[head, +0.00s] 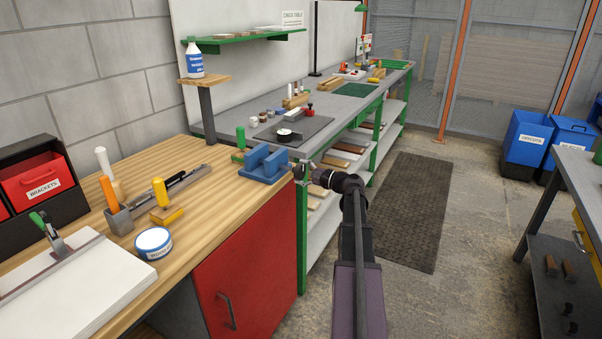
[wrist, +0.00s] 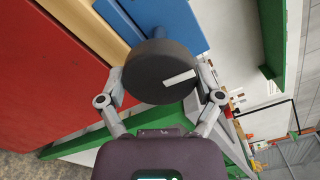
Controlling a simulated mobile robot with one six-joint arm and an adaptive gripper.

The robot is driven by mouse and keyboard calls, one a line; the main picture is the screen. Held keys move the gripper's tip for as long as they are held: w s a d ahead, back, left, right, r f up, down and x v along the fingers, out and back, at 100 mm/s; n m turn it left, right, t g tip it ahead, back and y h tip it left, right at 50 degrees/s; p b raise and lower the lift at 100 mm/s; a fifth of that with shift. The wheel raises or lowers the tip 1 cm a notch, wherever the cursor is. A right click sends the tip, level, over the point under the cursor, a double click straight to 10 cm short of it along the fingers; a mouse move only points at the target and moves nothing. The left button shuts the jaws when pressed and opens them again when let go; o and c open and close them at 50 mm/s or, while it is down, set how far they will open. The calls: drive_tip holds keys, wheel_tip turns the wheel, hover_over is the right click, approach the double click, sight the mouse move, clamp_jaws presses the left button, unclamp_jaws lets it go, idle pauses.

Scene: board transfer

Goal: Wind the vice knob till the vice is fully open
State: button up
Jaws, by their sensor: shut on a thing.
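The blue vice (head: 262,166) sits at the right edge of the wooden bench, two upright blocks showing on it with a gap between. Part of it also shows in the wrist view (wrist: 178,22). Its round dark knob (wrist: 155,68) fills the middle of the wrist view, with a white mark on its face pointing right and slightly up. My gripper (wrist: 160,84) has one finger on each side of the knob and is shut on it. In the head view my gripper (head: 304,172) is at the vice's right end, where the knob is mostly hidden.
The wooden bench (head: 200,238) has a red cabinet front below. A green-framed work table (head: 222,124) stands just behind the vice, its leg close to my gripper. Open floor with a dark mat (head: 412,215) lies to the right.

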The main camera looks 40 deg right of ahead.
drive_tip(key=shift+a+n, duration=0.1)
drive_tip(key=shift+n, duration=0.5)
drive_tip(key=o, duration=0.9)
drive_tip(key=shift+v, duration=6)
